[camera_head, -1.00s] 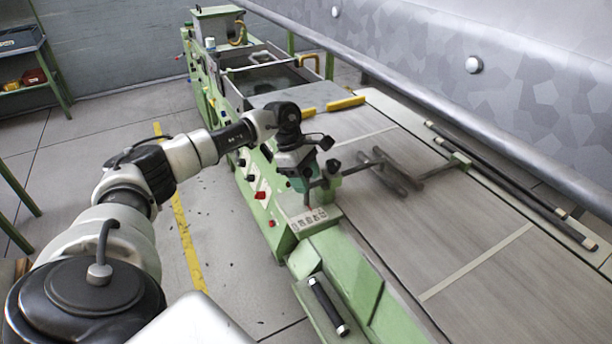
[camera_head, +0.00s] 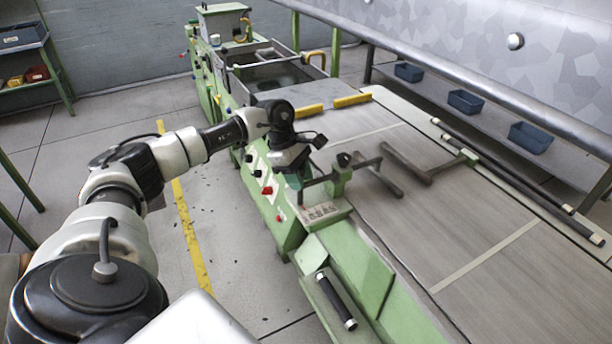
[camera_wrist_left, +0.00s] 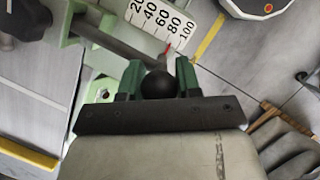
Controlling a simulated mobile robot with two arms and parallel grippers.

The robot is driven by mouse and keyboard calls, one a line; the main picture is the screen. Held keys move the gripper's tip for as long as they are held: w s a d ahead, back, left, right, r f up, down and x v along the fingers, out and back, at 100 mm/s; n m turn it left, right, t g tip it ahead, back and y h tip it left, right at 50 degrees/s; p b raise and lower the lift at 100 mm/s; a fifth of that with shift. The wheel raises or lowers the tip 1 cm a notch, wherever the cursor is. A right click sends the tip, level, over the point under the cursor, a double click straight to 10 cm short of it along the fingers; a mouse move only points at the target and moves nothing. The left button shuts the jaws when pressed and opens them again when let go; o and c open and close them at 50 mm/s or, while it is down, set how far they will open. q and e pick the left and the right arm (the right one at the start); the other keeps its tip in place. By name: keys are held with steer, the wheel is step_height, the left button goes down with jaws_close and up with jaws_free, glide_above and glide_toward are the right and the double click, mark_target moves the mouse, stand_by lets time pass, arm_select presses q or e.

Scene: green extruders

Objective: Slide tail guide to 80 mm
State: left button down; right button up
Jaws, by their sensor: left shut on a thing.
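My left gripper (camera_head: 296,180) is at the near side rail of the green machine. In the left wrist view its green fingers (camera_wrist_left: 158,80) are shut around a black ball knob (camera_wrist_left: 158,84) at the end of a grey rod (camera_wrist_left: 115,45). The rod runs through a green post (camera_head: 341,178) to a dark guide bar (camera_head: 377,181) above the belt. A white scale plate (camera_wrist_left: 160,20) shows 20 to 100; a red pointer (camera_wrist_left: 168,47) sits close to the 80 mark. The scale also shows in the head view (camera_head: 322,211), unreadable. My right gripper is not in view.
A second dark guide bar (camera_head: 405,162) on the far side is apart from the first. The belt (camera_head: 460,230) is otherwise clear. A black handle (camera_head: 336,300) lies on the front ledge. Blue bins (camera_head: 466,102) stand beyond the machine.

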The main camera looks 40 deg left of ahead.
arm_select(q)
steer(key=shift+r, duration=0.15)
steer(key=shift+w+d, duration=0.1)
steer(key=shift+w, duration=0.1)
steer(key=c, duration=1)
jaws_free()
steer(key=shift+w+d, duration=0.1)
steer(key=shift+w, duration=0.15)
steer(key=shift+o, duration=0.8)
steer(key=shift+w, duration=0.1)
steer(key=shift+s, duration=0.25)
steer(key=b+v, duration=0.2)
steer(key=v, duration=0.8)
steer(key=shift+r, duration=0.3)
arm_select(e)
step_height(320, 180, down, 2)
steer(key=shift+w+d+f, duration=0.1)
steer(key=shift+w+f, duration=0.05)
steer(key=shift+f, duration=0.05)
